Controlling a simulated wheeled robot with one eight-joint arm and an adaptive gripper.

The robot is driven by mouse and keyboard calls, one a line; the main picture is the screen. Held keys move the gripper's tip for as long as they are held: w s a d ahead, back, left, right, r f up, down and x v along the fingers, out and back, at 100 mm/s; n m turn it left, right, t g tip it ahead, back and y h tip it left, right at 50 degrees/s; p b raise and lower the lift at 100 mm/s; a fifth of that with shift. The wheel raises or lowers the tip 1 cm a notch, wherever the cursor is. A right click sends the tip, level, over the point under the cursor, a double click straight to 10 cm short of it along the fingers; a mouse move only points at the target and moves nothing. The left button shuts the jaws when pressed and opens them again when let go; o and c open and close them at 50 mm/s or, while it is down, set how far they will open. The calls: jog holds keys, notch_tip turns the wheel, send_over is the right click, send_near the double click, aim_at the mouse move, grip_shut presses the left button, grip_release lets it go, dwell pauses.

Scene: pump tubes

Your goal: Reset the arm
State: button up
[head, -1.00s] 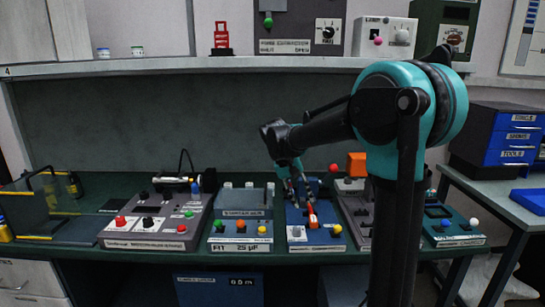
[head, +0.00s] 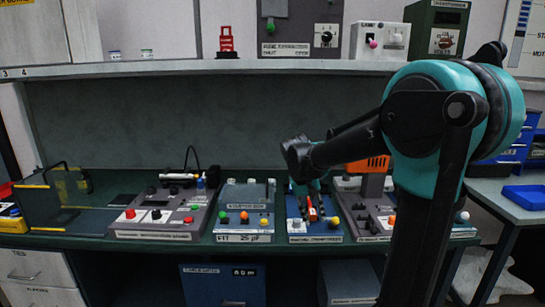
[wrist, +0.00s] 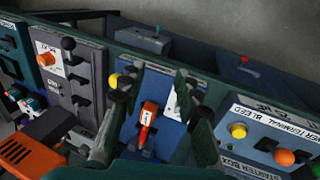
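My arm crosses the right half of the head view, its forearm reaching left and down to the bench. My gripper (wrist: 157,85) is open in the wrist view, its two dark fingers apart. Between them, farther off, an orange-red lever (wrist: 147,119) shows on a blue box (wrist: 158,133). I cannot tell any contact with the lever. In the head view the lever (head: 312,211) stands on the blue box (head: 315,231), and the forearm partly hides my gripper.
A starter box (head: 244,226) and a grey control box (head: 160,225) stand left of the blue box. An orange vented object (head: 372,163) stands at right behind my arm. A shelf (head: 180,68) runs above the bench. A side table (head: 500,190) holds a blue tray (head: 527,196).

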jog(key=s+d+f+t+y, duration=0.1)
jog(key=s+d+f, duration=0.1)
jog(key=s+f, duration=0.4)
jog(key=s+d+f+t+y, duration=0.2)
jog(key=s+f, duration=0.5)
jog(key=s, duration=0.5)
jog(key=shift+d+f+t, duration=0.2)
jog(key=shift+d+t, duration=0.1)
jog(key=shift+d, duration=0.45)
